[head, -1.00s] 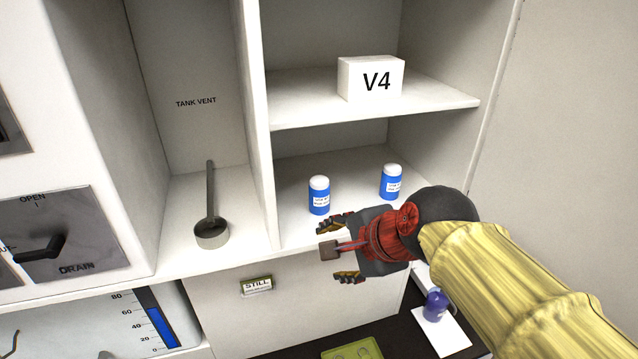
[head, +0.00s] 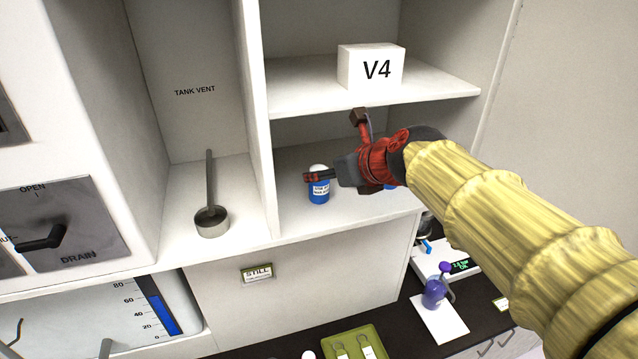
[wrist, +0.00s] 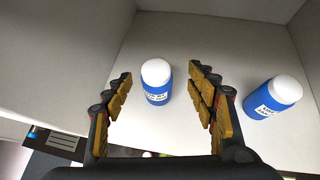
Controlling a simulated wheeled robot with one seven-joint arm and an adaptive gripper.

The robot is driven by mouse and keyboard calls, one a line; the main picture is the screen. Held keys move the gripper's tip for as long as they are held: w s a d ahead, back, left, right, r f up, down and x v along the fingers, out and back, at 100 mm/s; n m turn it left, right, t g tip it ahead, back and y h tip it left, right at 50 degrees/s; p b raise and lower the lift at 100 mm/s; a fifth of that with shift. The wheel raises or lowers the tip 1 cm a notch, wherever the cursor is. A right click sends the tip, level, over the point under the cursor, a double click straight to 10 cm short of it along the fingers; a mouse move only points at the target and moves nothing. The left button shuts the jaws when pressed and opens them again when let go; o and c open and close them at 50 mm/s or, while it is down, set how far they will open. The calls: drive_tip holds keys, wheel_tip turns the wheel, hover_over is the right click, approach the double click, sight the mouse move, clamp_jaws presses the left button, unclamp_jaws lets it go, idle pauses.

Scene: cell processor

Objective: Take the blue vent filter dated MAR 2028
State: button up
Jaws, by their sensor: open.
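Two blue vent filters with white caps and white labels stand upright on the lower shelf. The left filter (head: 319,190) shows in the head view beside my gripper (head: 335,150). In the wrist view this filter (wrist: 157,84) stands between and beyond the open fingers of my gripper (wrist: 160,105), with no visible grip on it. The right filter (wrist: 272,97) stands outside the right finger; in the head view only a blue sliver of it (head: 390,188) shows behind my gripper. The label dates are too small to read.
A white box marked V4 (head: 371,68) sits on the shelf above. A divider (head: 257,120) separates the filters from the TANK VENT bay, which holds a metal cup with a long handle (head: 211,218). A purple bottle (head: 434,293) stands on the counter below.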

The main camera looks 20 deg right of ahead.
drive_tip(key=x, duration=0.4)
drive_tip(key=shift+a+f, duration=0.25)
drive_tip(key=shift+f, duration=0.3)
drive_tip(key=shift+s, duration=0.1)
drive_tip(key=shift+r, duration=0.1)
drive_tip(key=shift+c, duration=0.2)
drive_tip(key=c, duration=1.1)
drive_tip(key=shift+c, duration=0.7)
drive_tip(key=shift+r, duration=0.1)
